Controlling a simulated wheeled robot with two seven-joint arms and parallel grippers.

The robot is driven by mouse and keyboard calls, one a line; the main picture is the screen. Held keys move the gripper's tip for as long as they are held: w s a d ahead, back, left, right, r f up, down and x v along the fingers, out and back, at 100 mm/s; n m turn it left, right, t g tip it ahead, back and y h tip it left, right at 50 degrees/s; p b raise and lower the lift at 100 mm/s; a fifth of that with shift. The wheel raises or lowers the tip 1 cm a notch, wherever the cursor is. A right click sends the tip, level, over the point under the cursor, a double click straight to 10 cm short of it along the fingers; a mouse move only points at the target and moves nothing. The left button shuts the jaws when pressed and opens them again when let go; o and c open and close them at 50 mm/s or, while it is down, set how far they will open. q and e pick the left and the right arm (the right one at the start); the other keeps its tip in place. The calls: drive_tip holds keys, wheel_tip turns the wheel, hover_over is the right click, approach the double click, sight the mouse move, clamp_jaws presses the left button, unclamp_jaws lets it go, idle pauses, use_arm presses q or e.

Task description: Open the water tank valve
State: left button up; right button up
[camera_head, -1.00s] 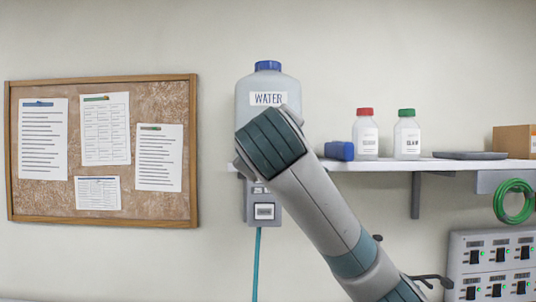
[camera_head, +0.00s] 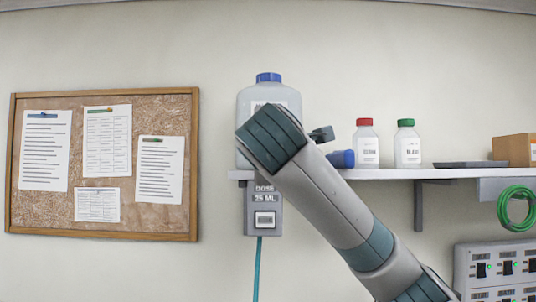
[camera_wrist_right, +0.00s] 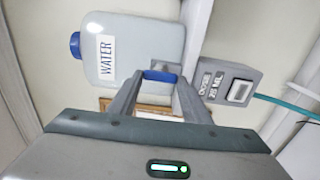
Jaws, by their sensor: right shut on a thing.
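The water tank (camera_head: 258,94) is a pale grey jug with a blue cap, at the shelf's left end. It lies sideways in the right wrist view (camera_wrist_right: 150,45), where its WATER label shows. Its blue valve handle (camera_wrist_right: 160,76) is between the fingertips of my right gripper (camera_wrist_right: 157,82), which is shut on it. My right forearm and wrist hide the valve, gripper and lower tank in the head view. The grey dose box (camera_head: 264,212), marked 25 ML, hangs below the tank. My left gripper is not in view.
On the shelf (camera_head: 440,173) stand a red-capped bottle (camera_head: 367,146), a green-capped bottle (camera_head: 407,147), a dark tray (camera_head: 470,164) and a cardboard box (camera_head: 516,149). A blue object (camera_head: 341,159) lies beside my wrist. A switch panel (camera_head: 497,268) is at lower right.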

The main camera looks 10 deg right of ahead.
drive_tip(key=shift+r, duration=0.1)
idle(0.3)
drive_tip(key=o, duration=1)
drive_tip(key=shift+o, duration=0.2)
drive_tip(key=shift+w, duration=0.1)
